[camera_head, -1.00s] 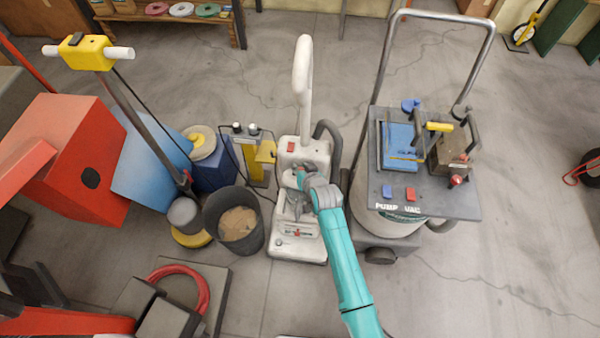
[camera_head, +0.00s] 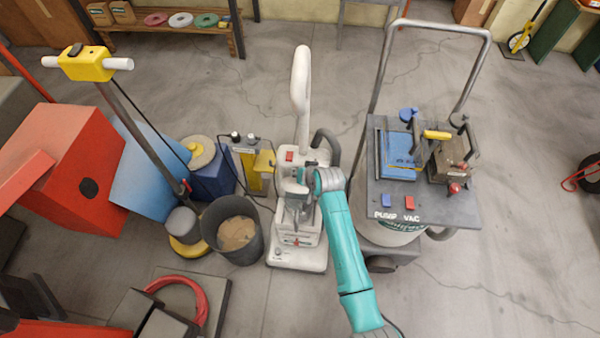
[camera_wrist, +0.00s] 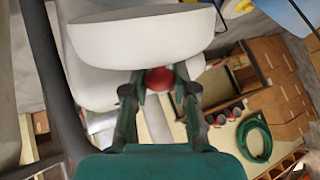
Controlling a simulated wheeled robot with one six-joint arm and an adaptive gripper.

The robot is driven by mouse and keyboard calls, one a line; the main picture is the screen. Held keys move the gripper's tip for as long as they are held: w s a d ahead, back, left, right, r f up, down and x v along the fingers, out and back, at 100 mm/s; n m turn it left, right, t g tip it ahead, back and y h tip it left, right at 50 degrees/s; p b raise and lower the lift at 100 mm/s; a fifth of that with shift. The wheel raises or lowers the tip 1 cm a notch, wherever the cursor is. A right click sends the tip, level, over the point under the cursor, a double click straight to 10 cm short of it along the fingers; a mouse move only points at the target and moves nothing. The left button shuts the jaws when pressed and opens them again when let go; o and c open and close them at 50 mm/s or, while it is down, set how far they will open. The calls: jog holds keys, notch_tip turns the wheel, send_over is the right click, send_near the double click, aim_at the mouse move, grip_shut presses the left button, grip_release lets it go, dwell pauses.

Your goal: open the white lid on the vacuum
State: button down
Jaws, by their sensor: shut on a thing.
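The white upright vacuum (camera_head: 297,256) stands in the middle of the head view, with its tall handle at the back and a red switch near its top. My gripper (camera_head: 298,192) is at the front of its body, partly hidden by my own wrist. In the wrist view a broad, rounded white piece, seemingly the lid (camera_wrist: 140,40), fills the upper part. My gripper (camera_wrist: 157,80) meets its lower edge, the fingers close together on it. A red round part shows between the fingers. How far the lid is tilted is hard to tell.
A dark bin (camera_head: 250,247) with brown contents stands left of the vacuum. A pump vac cart (camera_head: 440,207) stands close on the right. A yellow-handled floor machine (camera_head: 86,62) and a red box (camera_head: 60,175) are at left. Floor behind the vacuum is open.

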jog(key=c, duration=1)
grip_release()
jog(key=shift+o, duration=0.2)
jog(key=v, duration=1.2)
jog(key=shift+r, duration=0.1)
